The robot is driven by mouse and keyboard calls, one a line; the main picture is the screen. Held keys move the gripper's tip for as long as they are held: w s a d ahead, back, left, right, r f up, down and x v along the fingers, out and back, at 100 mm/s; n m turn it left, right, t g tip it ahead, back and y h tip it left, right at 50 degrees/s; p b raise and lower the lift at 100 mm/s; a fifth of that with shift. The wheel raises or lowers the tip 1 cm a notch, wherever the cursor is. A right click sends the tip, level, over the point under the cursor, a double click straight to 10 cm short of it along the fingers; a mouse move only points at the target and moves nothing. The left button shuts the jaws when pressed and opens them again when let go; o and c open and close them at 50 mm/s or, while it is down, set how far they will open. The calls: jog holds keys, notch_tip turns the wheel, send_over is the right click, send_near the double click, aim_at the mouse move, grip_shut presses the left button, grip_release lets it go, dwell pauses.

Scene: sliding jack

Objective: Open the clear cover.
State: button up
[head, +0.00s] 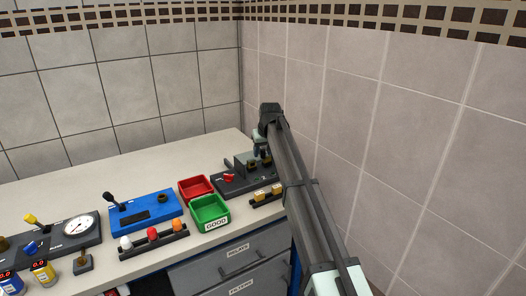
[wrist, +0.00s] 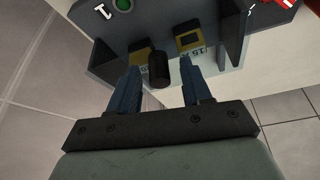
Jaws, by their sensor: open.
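My gripper (wrist: 160,78) is open, its two blue fingers apart on either side of a black cylindrical knob or handle (wrist: 158,70) in the wrist view. I cannot tell whether either finger touches it. Behind it is a dark grey fixture (wrist: 110,55) with upright walls, two yellow-framed sockets (wrist: 189,40) with partly readable labels, and a green round part (wrist: 123,4). In the head view my gripper (head: 259,152) is over the right part of this dark fixture (head: 233,183), by the wall.
A red bin (head: 196,187) and a green bin (head: 210,209) stand left of the fixture. A small rack with yellow blocks (head: 267,195) is in front of it. A blue panel (head: 143,212) and a gauge panel (head: 75,236) are further left. The tiled wall is close on the right.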

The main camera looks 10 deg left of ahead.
jog(key=shift+c, duration=0.2)
grip_shut()
dwell(0.4)
